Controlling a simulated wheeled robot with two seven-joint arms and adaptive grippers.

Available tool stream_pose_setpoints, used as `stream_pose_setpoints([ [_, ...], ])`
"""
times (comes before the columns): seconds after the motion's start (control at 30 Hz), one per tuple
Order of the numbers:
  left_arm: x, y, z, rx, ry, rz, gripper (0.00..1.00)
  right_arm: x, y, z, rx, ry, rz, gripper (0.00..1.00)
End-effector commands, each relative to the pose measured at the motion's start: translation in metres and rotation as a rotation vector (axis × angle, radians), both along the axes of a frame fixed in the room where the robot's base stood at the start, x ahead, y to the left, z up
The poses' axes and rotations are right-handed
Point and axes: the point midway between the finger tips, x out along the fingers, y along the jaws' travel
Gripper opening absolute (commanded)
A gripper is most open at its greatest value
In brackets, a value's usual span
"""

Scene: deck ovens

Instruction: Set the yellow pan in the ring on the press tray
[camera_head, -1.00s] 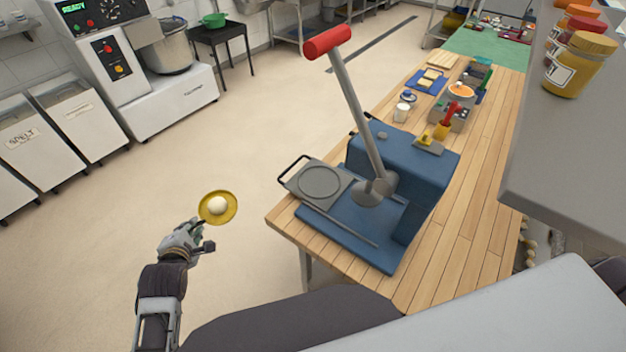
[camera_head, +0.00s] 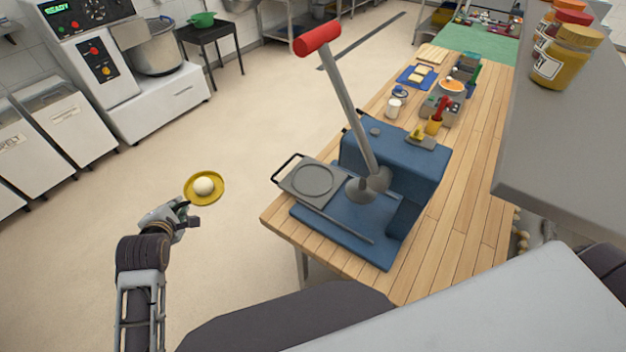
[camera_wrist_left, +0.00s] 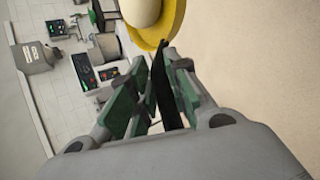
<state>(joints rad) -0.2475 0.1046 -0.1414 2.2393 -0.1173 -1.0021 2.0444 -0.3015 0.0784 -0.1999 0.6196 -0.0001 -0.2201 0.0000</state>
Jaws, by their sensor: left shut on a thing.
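The yellow pan (camera_head: 204,199) is a shallow round dish with a pale dough ball (camera_head: 204,186) in it. My left gripper (camera_head: 182,212) is shut on the pan's dark handle and holds it over the floor, left of the bench. In the left wrist view the handle (camera_wrist_left: 163,80) runs between the fingers, and the pan (camera_wrist_left: 172,28) is cut off by the top edge. The press tray (camera_head: 313,182) is a grey plate with a wire handle at the front left of the blue press (camera_head: 400,165). Its ring (camera_head: 313,179) looks empty. My right gripper is not in view.
The press lever (camera_head: 345,100) with its red grip rises above the press. The wooden bench (camera_head: 468,220) holds several small items toward the back. A grey shelf (camera_head: 560,130) with jars overhangs at the right. Open floor lies between pan and bench.

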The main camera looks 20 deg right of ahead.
Motion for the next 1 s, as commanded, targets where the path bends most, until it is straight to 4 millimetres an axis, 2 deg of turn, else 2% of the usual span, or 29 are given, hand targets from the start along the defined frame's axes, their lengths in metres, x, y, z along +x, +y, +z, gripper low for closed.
stream_pose_setpoints([
  [0.03,0.006,0.0,0.009,0.0,-0.005,-0.001,0.0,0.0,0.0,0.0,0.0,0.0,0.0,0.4],
  [0.57,0.043,-0.009,0.076,-0.001,0.003,-0.019,0.0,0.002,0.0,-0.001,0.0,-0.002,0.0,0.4],
  [1.0,0.067,-0.027,0.129,-0.002,0.01,-0.054,0.0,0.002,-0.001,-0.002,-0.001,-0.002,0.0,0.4],
])
